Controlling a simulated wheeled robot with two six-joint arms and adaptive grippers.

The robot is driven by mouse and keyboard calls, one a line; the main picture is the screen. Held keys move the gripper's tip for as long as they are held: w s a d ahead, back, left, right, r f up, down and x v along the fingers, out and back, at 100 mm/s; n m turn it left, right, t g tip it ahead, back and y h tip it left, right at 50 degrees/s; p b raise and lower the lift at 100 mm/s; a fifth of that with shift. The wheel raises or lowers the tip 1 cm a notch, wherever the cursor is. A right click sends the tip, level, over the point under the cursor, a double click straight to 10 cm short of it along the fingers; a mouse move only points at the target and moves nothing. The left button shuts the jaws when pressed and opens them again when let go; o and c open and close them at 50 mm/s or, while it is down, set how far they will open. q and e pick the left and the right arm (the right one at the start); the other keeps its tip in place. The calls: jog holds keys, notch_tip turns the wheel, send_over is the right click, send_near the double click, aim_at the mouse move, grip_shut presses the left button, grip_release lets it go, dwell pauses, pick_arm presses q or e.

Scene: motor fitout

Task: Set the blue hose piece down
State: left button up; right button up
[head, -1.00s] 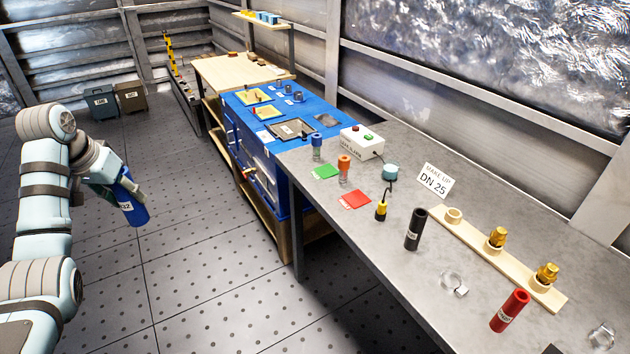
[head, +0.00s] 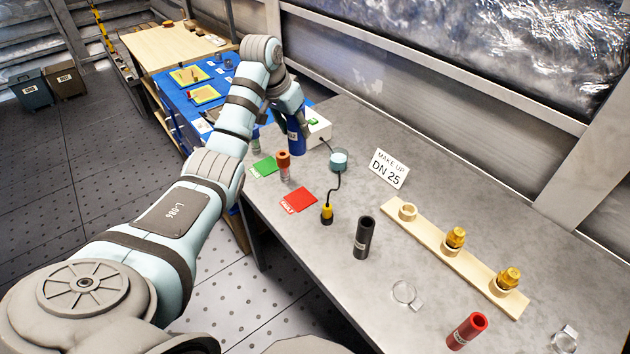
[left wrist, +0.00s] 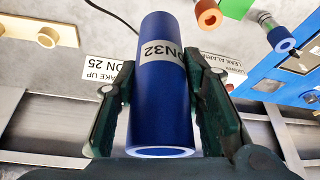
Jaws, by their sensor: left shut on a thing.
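The blue hose piece (head: 296,138) is a thick tube, held upright over the far part of the grey bench. In the left wrist view it (left wrist: 161,110) fills the middle and carries a white "DN32" label. My left gripper (head: 294,112) is shut on it, with one dark finger on each side. I cannot tell whether its lower end touches the bench. My right gripper is not in view.
The alarm box (head: 318,128) stands right beside the hose. A black hose (head: 363,238) and wooden rack (head: 455,255) stand nearer.

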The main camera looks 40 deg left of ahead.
pick_arm(q)
notch_tip(320, 180, down, 18)
jog(key=shift+s+d+r+b, duration=0.1)
jog(key=shift+s+d+b, duration=0.05)
jog(key=shift+b, duration=0.55)
jog(key=o, duration=1.2)
jog(key=shift+r, duration=0.1)
jog(key=p+v, duration=0.2)
jog(key=v, duration=1)
